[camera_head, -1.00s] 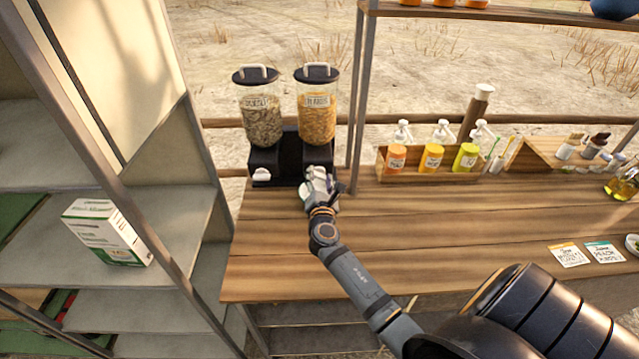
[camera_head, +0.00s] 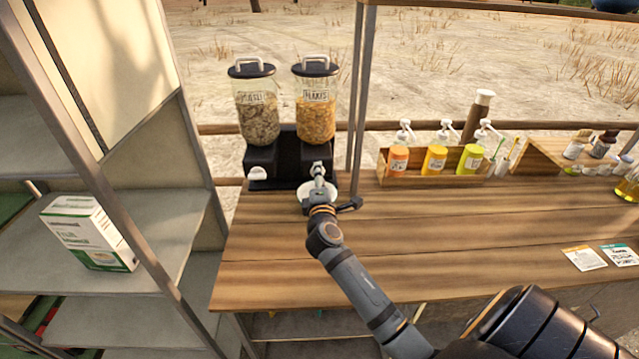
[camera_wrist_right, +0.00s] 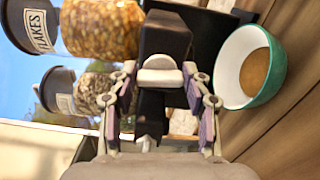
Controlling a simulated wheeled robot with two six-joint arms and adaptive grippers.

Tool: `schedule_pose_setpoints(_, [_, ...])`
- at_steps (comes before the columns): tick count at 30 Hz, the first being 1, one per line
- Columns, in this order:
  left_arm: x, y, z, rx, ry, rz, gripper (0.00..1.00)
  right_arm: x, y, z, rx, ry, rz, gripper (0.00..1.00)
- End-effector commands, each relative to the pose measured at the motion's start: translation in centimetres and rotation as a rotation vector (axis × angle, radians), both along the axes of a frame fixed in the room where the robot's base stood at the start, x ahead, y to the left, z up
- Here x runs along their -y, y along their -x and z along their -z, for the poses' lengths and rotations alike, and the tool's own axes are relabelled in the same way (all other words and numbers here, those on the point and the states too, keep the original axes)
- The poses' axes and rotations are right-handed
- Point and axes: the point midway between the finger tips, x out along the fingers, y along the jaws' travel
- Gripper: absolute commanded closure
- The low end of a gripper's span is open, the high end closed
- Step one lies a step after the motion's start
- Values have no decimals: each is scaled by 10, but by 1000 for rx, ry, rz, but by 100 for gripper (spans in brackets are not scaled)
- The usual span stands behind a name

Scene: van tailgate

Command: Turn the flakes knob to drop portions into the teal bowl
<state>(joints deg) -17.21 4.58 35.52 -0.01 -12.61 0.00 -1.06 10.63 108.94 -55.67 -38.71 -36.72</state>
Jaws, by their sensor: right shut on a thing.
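The flakes dispenser (camera_head: 316,112) is a clear canister of orange-brown flakes with a dark lid, on the right half of a black base. Its label also shows in the right wrist view (camera_wrist_right: 38,31). My right gripper (camera_head: 319,172) is at the front of this dispenser. In the right wrist view its fingers (camera_wrist_right: 160,88) are shut on the white flakes knob (camera_wrist_right: 160,75). The teal bowl (camera_wrist_right: 229,72), white inside with tan-brown contents, stands below the knob. In the head view its pale rim (camera_head: 303,193) is partly hidden by the gripper. My left gripper is out of view.
A second dispenser (camera_head: 257,112) with greyish contents stands close on the left, with its own white knob (camera_head: 257,173). A metal post (camera_head: 360,100) rises right of the flakes dispenser. A bottle caddy (camera_head: 400,170) is further right.

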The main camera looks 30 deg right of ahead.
Motion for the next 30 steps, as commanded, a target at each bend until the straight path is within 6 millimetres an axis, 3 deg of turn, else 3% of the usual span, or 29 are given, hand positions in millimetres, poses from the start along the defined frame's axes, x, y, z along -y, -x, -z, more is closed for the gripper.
schedule_pose_setpoints(9, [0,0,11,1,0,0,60,0,0,3,58,-100,1,83])
schedule_pose_setpoints(26, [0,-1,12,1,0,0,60,0,0,2,70,-120,1,83])
schedule_pose_setpoints(27, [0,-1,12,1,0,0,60,0,0,2,70,-120,1,46])
schedule_pose_setpoints(30, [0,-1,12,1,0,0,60,0,0,2,70,-120,1,32])
